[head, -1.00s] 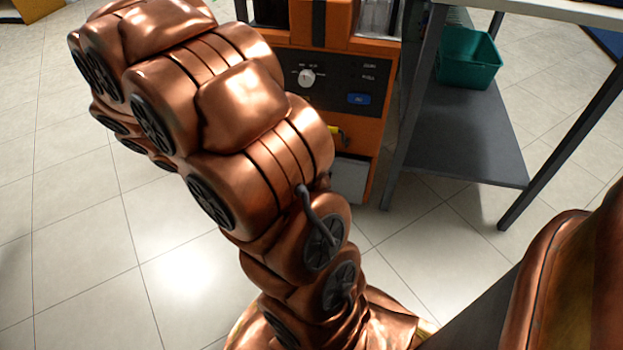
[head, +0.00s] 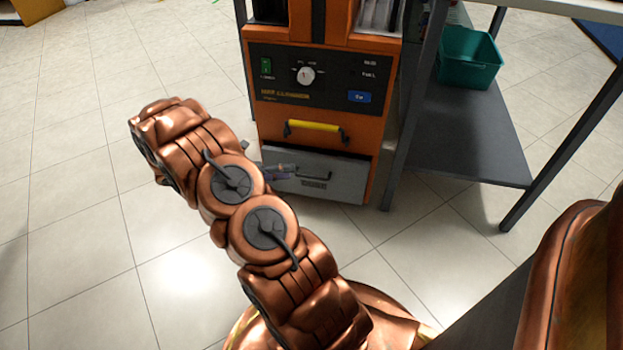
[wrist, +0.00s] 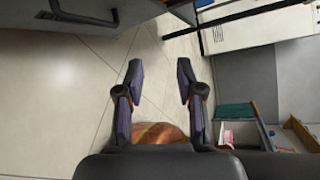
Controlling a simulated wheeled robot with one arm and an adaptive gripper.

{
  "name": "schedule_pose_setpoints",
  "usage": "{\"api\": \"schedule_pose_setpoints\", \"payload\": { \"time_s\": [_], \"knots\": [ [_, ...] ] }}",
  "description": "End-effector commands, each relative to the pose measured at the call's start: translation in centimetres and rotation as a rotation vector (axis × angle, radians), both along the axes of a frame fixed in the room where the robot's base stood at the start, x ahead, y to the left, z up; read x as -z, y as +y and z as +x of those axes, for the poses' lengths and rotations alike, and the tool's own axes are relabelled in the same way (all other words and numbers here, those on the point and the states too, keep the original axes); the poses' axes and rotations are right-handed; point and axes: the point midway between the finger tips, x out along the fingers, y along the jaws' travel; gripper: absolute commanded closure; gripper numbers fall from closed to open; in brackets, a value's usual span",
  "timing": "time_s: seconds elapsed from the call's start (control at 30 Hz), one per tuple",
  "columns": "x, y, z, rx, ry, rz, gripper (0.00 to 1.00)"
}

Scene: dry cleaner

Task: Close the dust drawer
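The dust drawer is probably the grey drawer (head: 345,185) with a dark handle, low on the orange machine (head: 385,110). From this angle I cannot tell how far it stands out. My gripper (head: 290,171) overlaps the left part of the drawer front in the head view; contact cannot be made out. In the wrist view my gripper (wrist: 160,78) is open, with a clear gap and nothing between its purple-padded fingers. A grey panel with a dark handle (wrist: 80,14) shows at the wrist view's upper left, apart from the fingers.
Above the drawer are a yellow-gripped handle (head: 314,127) and a black control panel (head: 325,78). A table with a dark lower shelf (head: 465,140) stands close on the right, holding a teal bin (head: 470,58). The tiled floor (head: 70,180) on the left is clear.

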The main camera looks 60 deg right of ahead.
Motion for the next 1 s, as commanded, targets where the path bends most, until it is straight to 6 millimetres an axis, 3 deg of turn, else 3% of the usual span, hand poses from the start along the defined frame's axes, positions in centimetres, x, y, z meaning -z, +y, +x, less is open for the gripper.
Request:
{"api": "schedule_pose_setpoints", "payload": {
  "time_s": [0.03, 0.2, 0.43, 0.77, 1.0],
  "knots": [
    [1.6, -0.7, 0.1, -0.029, 0.057, 0.015, 0.63],
    [5.8, -3.1, 1.1, -0.138, 0.244, 0.067, 0.63],
    [10.6, -5.1, 1.7, -0.248, 0.450, 0.126, 0.63],
    [12.6, -6.6, 1.7, -0.295, 0.536, 0.149, 0.63],
    [13.3, -9.5, 0.2, -0.292, 0.536, 0.148, 0.63]
  ]
}}
